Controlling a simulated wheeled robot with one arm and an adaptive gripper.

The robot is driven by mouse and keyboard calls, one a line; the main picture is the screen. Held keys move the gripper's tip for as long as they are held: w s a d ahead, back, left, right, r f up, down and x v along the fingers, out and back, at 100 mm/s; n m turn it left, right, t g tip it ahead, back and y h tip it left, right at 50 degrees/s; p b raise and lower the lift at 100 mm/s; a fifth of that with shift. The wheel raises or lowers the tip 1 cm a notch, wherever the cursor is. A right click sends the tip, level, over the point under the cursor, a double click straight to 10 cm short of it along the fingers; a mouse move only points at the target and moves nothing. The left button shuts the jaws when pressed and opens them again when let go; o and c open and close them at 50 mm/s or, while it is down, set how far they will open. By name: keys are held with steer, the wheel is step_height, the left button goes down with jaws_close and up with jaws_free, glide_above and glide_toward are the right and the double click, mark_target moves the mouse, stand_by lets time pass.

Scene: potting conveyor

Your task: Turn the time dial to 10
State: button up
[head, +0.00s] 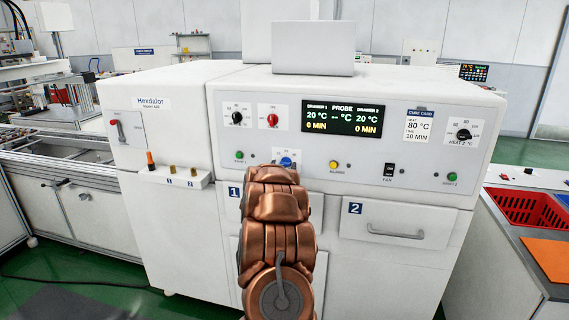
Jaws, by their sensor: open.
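A white oven-like machine has a front panel with several dials: a black dial (237,118), a red dial (272,120), a blue dial (287,162) and a black dial marked HEAT 2 (464,134). The other dials' labels are too small to read, so I cannot tell which is the time dial. The display (342,121) reads 20 °C and 0 MIN for both drawers. The cure card (418,125) reads 80 °C and 10 MIN. My copper arm rises in front of the panel, just below the blue dial. My gripper does not show and seems hidden behind the arm.
Drawer 2 (398,222) is shut; my arm covers much of drawer 1. A yellow button (334,164), a fan switch (388,170) and green buttons sit low on the panel. A ledge (172,179) juts out at left. A red crate (527,207) stands at right.

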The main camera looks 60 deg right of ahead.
steer(key=shift+x, duration=1)
steer(key=shift+f, duration=0.1)
steer(key=shift+c, duration=0.3)
steer(key=c, duration=1.1)
